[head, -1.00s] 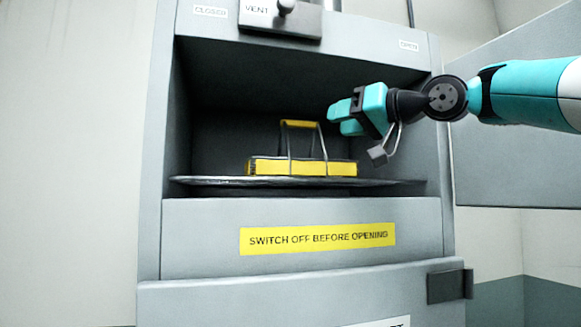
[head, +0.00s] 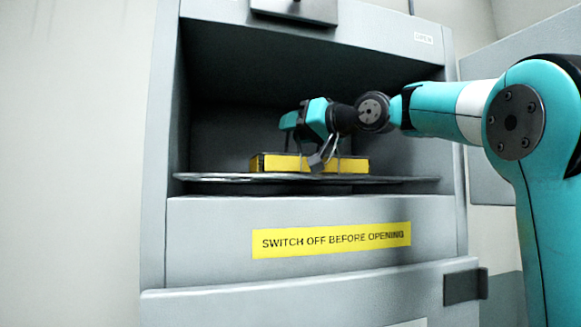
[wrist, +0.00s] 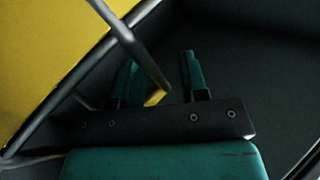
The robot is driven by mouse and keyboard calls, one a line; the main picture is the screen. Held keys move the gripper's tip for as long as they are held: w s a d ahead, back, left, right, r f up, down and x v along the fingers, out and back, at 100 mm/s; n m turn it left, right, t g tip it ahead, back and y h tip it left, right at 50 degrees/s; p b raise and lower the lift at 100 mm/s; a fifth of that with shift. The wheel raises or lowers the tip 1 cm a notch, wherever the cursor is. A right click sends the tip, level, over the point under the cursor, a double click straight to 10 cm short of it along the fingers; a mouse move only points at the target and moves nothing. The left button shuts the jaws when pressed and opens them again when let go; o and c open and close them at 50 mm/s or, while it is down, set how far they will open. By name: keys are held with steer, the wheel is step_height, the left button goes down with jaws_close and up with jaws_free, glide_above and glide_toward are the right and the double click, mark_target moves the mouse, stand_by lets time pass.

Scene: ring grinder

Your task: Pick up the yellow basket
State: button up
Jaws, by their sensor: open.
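The yellow basket (head: 264,163) sits on the round dark plate (head: 225,178) inside the grey machine's opening. It has a yellow body and a thin metal handle frame. In the wrist view the gripper's teal fingers (wrist: 158,65) are apart. The basket's yellow body (wrist: 45,45) fills the upper left there. A grey handle strut crosses in front of the left finger, and a small yellow piece shows near the finger bases.
The grey machine's housing (head: 215,225) surrounds the opening, with side walls and a top panel close around my arm. A yellow warning label (head: 330,240) is on its front below the plate. The open door (head: 490,185) stands at the right.

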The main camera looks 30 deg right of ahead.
steer(key=shift+d, duration=0.2)
steer(key=shift+a, duration=0.25)
jaws_close()
steer(key=shift+r, duration=0.1)
